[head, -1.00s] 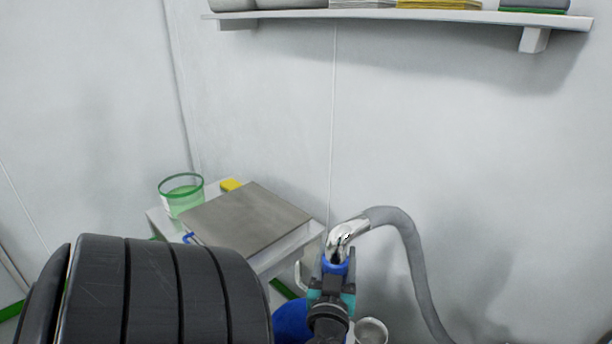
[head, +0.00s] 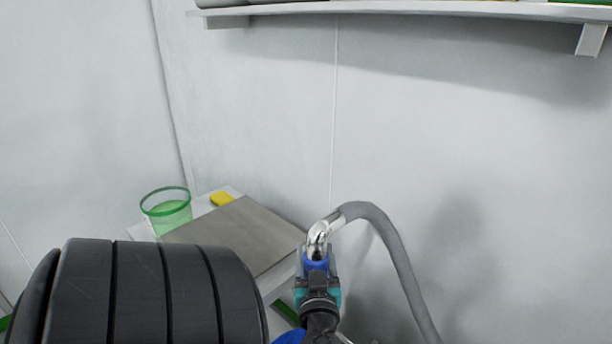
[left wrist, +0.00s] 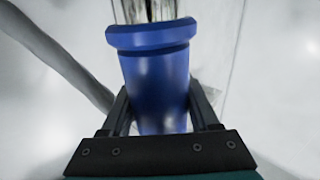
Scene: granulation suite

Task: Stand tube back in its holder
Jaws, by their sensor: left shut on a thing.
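The tube is a shiny chrome bent pipe (head: 318,238) with a blue collar (head: 316,264), joined to a grey flexible hose (head: 385,245). My left gripper (head: 318,275) is shut on the blue collar, with the chrome part above it. In the left wrist view the blue collar (left wrist: 155,85) stands between the two fingers (left wrist: 160,112), with its rim toward the top of the picture. I cannot make out a holder in the current views. My right gripper is not in view.
A white wall shelf (head: 400,10) runs along the top. The wall behind is bare.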

